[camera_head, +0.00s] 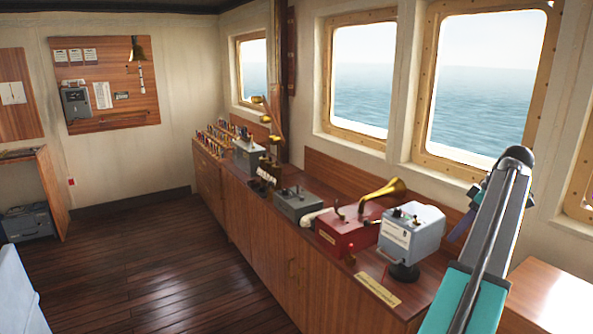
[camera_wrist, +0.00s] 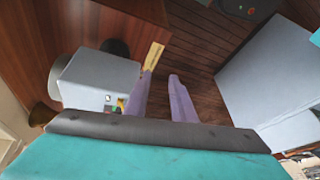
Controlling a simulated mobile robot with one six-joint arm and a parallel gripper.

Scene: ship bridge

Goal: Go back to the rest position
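My arm (camera_head: 480,260) rises at the right of the head view, in front of the counter's near end and the window wall. Part of my purple gripper shows beside it, mostly hidden by the arm. In the wrist view the two purple fingers of my gripper (camera_wrist: 161,84) stand apart with nothing between them. Dark floor and a bit of the counter edge show behind them.
A wooden counter (camera_head: 240,208) runs along the windows. It bears a white-grey box (camera_head: 411,234), also in the wrist view (camera_wrist: 88,78), a red box with brass horn (camera_head: 345,232), and grey boxes. A yellow plate (camera_head: 377,289) lies near its edge. Floor (camera_head: 160,265) at left is clear.

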